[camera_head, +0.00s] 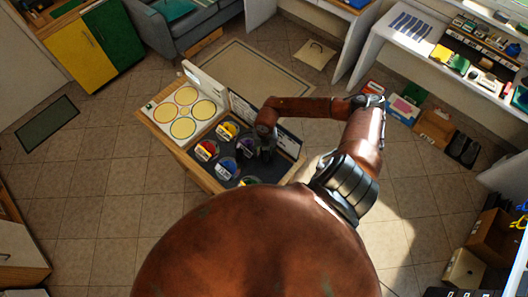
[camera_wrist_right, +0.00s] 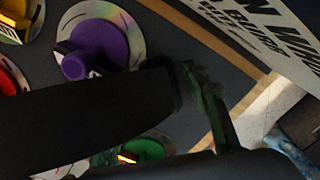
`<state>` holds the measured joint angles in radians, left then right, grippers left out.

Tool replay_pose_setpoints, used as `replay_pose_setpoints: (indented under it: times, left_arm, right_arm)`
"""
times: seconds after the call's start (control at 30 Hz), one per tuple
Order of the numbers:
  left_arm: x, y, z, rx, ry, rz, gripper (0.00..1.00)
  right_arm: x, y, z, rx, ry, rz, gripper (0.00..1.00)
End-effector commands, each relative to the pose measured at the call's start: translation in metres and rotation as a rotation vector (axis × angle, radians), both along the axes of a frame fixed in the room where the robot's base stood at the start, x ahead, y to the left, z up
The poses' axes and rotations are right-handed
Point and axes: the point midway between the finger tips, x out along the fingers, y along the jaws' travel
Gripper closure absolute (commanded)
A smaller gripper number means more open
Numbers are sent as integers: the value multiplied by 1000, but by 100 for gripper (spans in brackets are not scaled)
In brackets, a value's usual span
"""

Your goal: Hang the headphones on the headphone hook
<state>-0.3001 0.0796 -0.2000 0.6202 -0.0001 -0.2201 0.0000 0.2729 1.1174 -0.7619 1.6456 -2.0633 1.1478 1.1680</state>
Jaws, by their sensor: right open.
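I cannot make out headphones or a headphone hook in either view. My right gripper (camera_head: 264,156) is open over the dark disc panel (camera_head: 250,181) in the head view, and I see nothing held in it. In the right wrist view, a broad black part of this gripper crosses the middle and hides much of the panel. Beyond it are a disc with a purple hub (camera_wrist_right: 97,46) and one with a green hub (camera_wrist_right: 150,146). My left gripper does not show.
Yellow circles on a white board (camera_head: 158,108) lie left of the discs. A white lettered sign (camera_wrist_right: 265,28) borders the panel in the wrist view. A desk (camera_head: 378,28) with small items stands at upper right. Tiled floor (camera_head: 110,200) is clear at left.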

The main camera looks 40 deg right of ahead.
Motion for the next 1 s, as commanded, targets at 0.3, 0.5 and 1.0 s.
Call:
replay_pose_setpoints:
  times: [0.3, 0.5, 1.0]
  left_arm:
    - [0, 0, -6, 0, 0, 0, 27]
    - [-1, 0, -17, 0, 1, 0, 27]
    - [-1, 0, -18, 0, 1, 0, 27]
  right_arm:
    - [1, -1, 17, -2, -2, 3, 58]
    - [-3, 7, 49, -2, -2, 3, 58]
    - [-4, 8, 78, 0, 0, 0, 58]
